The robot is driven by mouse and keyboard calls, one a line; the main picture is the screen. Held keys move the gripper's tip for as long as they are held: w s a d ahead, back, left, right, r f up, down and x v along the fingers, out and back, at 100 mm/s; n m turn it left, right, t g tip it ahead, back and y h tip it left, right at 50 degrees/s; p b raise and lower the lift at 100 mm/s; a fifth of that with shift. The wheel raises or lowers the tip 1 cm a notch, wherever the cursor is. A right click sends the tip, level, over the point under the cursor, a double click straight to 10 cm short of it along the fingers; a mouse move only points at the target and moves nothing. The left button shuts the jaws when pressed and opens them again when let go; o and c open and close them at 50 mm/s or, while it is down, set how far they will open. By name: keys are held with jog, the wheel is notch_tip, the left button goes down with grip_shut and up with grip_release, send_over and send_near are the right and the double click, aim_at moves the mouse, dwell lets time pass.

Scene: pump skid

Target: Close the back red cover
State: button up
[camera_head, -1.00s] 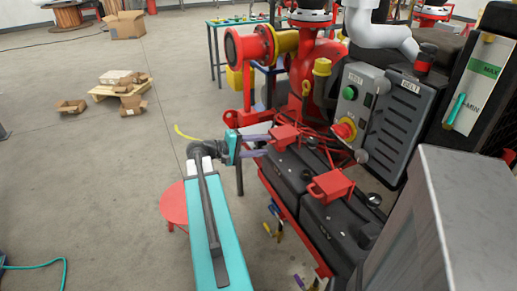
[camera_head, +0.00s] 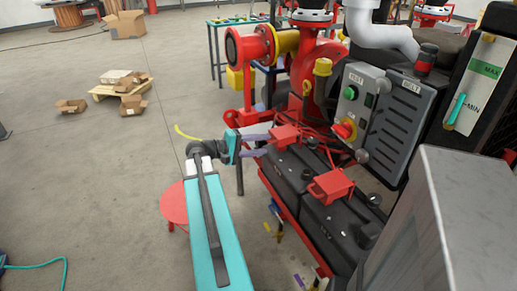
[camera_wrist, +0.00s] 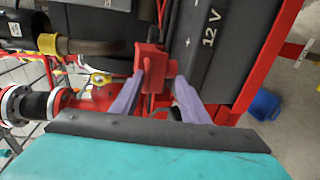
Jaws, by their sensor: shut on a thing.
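The back red cover (camera_head: 285,136) sits on the rear black battery (camera_head: 290,168) of the pump skid. In the wrist view the cover (camera_wrist: 152,64) lies between the tips of my two purple fingers. My gripper (camera_head: 271,143) reaches it from the left and is shut on it. The fingers hide part of its sides, and I cannot tell how far it is tilted. A second red cover (camera_head: 331,184) sits on the front battery (camera_head: 335,222), apart from my gripper.
Red cables (camera_head: 318,139) run behind the back cover. A grey control box (camera_head: 360,104) stands close behind the batteries. A red round stool (camera_head: 174,204) stands beside my arm. The floor at left is mostly clear, with boxes on a pallet (camera_head: 122,92) farther off.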

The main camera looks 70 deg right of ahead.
jog(key=shift+w+f, duration=0.1)
jog(key=shift+f, duration=0.3)
jog(key=shift+w+a, duration=0.1)
jog(key=v, duration=1.3)
jog(key=shift+a+r+b, duration=0.15)
jog(key=shift+r+b, duration=0.2)
jog(key=shift+r, duration=0.1)
jog(key=shift+w, duration=0.15)
